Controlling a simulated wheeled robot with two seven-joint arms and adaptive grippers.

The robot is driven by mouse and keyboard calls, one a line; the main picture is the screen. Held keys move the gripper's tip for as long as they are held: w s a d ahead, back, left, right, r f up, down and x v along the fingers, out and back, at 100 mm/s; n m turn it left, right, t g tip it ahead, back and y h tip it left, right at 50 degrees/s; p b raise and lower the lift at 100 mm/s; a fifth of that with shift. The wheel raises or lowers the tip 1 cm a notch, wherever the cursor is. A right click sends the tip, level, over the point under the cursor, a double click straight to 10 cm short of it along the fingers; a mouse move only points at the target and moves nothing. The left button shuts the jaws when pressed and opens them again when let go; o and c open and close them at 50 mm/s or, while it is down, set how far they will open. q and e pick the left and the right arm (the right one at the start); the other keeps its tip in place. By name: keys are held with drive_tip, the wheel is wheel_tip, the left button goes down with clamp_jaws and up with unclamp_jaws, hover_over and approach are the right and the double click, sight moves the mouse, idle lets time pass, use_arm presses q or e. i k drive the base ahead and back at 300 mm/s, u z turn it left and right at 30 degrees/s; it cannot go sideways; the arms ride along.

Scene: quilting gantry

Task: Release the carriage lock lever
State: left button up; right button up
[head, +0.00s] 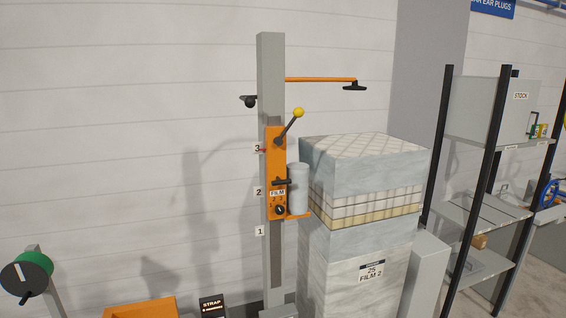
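The orange carriage (275,160) sits on a tall grey mast (270,60) in the head view. A lever with a black arm and a yellow ball knob (299,112) rises from the carriage's upper part, tilted up to the right. A black handle (284,182) and a black dial (280,211) are lower on the carriage, by a label reading FILM. A pale film roll (298,188) stands at its right side. A red pointer at the carriage's left is near the mark 3 (257,148). Neither of my grippers is in view.
A tall wrapped stack (370,255) with a quilted top stands close right of the carriage. An orange arm (320,80) extends right from the mast above it. Shelving (480,210) stands at right. A green reel (34,270) and an orange bin (142,308) are at lower left.

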sight(298, 112)
drive_tip(key=u, duration=0.05)
drive_tip(key=k, duration=0.65)
drive_tip(key=z, duration=0.5)
drive_tip(key=i, duration=1.15)
drive_tip(key=u, duration=0.65)
drive_tip(key=i, duration=0.4)
drive_tip(key=u, duration=0.35)
